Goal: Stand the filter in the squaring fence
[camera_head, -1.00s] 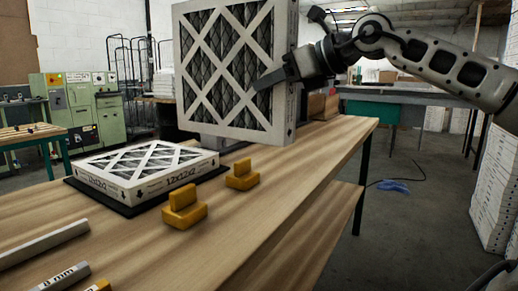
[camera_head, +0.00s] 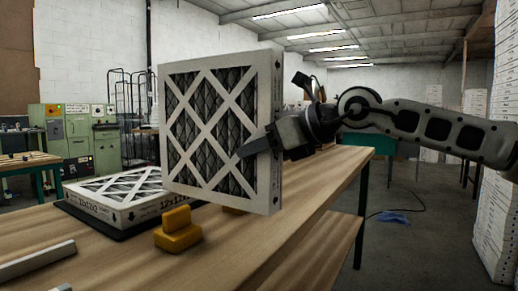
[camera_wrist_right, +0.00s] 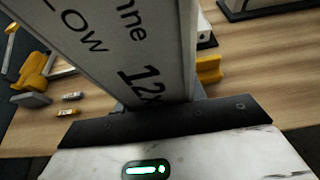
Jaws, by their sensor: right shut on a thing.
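My right gripper (camera_head: 262,146) is shut on the edge of a white-framed filter (camera_head: 215,135) with dark pleats and a diagonal lattice. It holds the filter upright, apparently above the table. Its printed edge fills much of the right wrist view (camera_wrist_right: 125,50). A yellow stepped block (camera_head: 178,232) stands on the table left of the filter's lower edge. A second yellow block (camera_head: 233,211) is mostly hidden behind the filter. I cannot tell whether these blocks form the squaring fence. My left gripper is not in view.
Another filter (camera_head: 122,192) lies flat on a black mat (camera_head: 78,214) at the left. A grey bar (camera_head: 35,261) lies at the table's near left. The wooden table (camera_head: 265,240) is clear to the right of the yellow blocks.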

